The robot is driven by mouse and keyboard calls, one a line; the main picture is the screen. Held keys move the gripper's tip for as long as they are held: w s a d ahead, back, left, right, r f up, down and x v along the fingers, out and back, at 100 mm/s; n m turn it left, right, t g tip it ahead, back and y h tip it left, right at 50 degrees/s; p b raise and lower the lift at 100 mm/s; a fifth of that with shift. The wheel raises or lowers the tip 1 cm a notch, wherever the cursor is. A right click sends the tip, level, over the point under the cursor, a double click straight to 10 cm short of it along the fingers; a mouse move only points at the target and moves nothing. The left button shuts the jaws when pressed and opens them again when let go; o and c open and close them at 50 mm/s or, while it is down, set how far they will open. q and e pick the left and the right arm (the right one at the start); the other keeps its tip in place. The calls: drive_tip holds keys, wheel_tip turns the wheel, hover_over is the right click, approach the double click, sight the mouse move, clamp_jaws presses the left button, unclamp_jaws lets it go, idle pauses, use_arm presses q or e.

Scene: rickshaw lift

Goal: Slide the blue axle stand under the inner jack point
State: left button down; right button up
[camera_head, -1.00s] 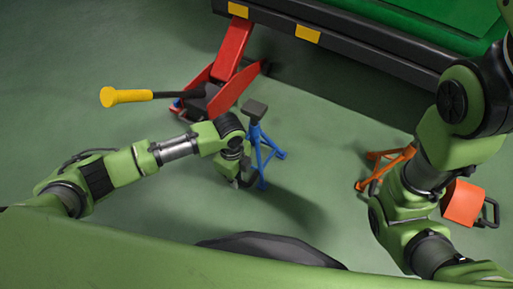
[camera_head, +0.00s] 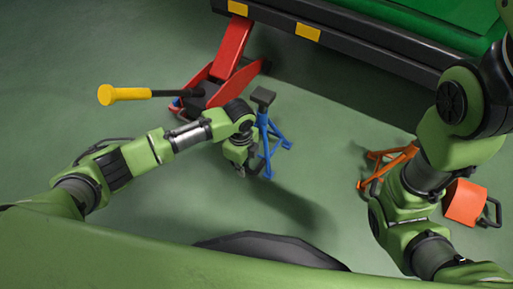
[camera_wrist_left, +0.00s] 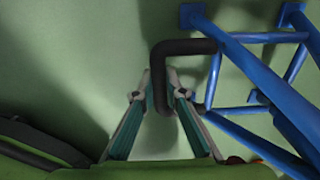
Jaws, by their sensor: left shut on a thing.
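The blue axle stand (camera_head: 268,135) stands on the floor, its dark top pad below the vehicle's edge in the picture and clear of it. My left gripper (camera_head: 240,171) is low at its left side. In the left wrist view, the fingers (camera_wrist_left: 160,94) are closed around the stand's black bent handle (camera_wrist_left: 183,48), with the blue legs (camera_wrist_left: 255,75) to the right. Two yellow blocks, one at left (camera_head: 237,8) and one further right (camera_head: 307,33), sit on the dark sill; I cannot tell which is the inner jack point. My right gripper is out of view.
A red floor jack (camera_head: 229,62) with a yellow-ended handle (camera_head: 122,95) stands left of the stand, close to it. An orange stand (camera_head: 385,160) and an orange can-like object (camera_head: 462,202) are at right. Floor between the blue and orange stands is clear.

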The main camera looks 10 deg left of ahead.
use_arm(q)
drive_tip(key=shift+w+d+r+b, duration=0.1)
drive_tip(key=shift+w+d+b, duration=0.2)
drive_tip(key=shift+w, duration=0.5)
drive_tip(key=shift+w+d+r+b, duration=0.1)
drive_tip(key=shift+w+d+b, duration=0.2)
drive_tip(key=shift+w, duration=0.45)
drive_tip(key=shift+w+d+f+b, duration=0.1)
drive_tip(key=shift+w+d+b, duration=0.25)
drive_tip(key=shift+w, duration=0.3)
drive_tip(key=shift+w+d+r+b, duration=0.1)
drive_tip(key=shift+w+b, duration=0.3)
drive_tip(key=shift+w, duration=0.25)
drive_tip(key=shift+w+d+f+b, duration=0.1)
drive_tip(key=shift+w+d+b, duration=0.25)
drive_tip(key=shift+w, duration=0.3)
drive_tip(key=shift+w+b, duration=0.3)
drive_tip(key=shift+w, duration=0.1)
drive_tip(key=shift+w, duration=0.1)
drive_tip(key=shift+w+d+b, duration=0.25)
drive_tip(key=shift+w+b, duration=0.3)
drive_tip(key=shift+b, duration=0.05)
drive_tip(key=shift+w+d+b, duration=0.2)
drive_tip(key=shift+w+b, duration=0.3)
drive_tip(key=shift+b, duration=0.05)
drive_tip(key=shift+w+d, duration=0.1)
drive_tip(key=shift+w, duration=0.25)
drive_tip(key=shift+w+d, duration=0.25)
drive_tip(key=shift+w, duration=0.55)
